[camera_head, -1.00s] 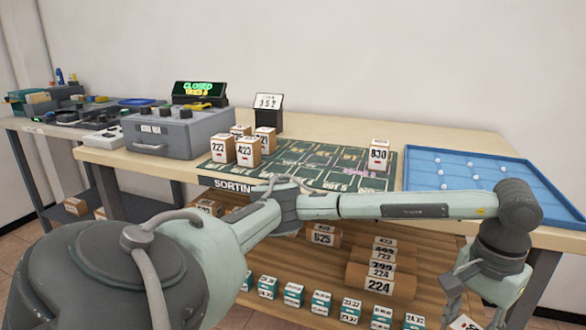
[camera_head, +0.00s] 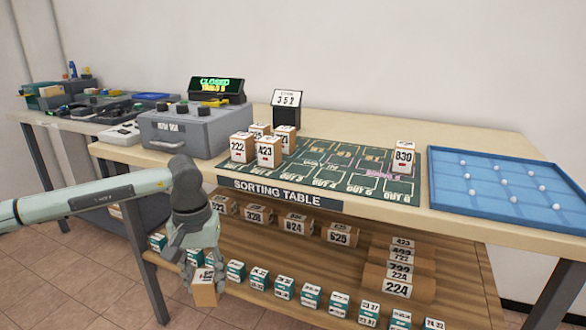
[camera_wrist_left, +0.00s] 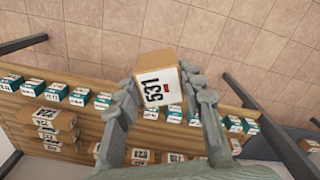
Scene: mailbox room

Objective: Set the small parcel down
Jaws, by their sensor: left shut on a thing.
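My left gripper (camera_head: 200,262) is shut on a small brown parcel (camera_head: 204,288) with a white label, held in front of the left end of the lower shelf. In the left wrist view the parcel (camera_wrist_left: 158,80) sits between the two fingers (camera_wrist_left: 160,95), and its label reads 531. The sorting table (camera_head: 290,192) carries a green mat (camera_head: 330,178). Parcels 222 (camera_head: 242,148) and 423 (camera_head: 268,152) stand at the mat's left, and parcel 830 (camera_head: 403,162) at its right. My right gripper does not show.
The lower wooden shelf (camera_head: 345,262) holds brown parcels and a front row of small teal-and-white boxes (camera_head: 283,287). A blue tray (camera_head: 500,205) with white balls lies at the right. A grey box (camera_head: 190,130) stands left of the mat. Several mat cells are bare.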

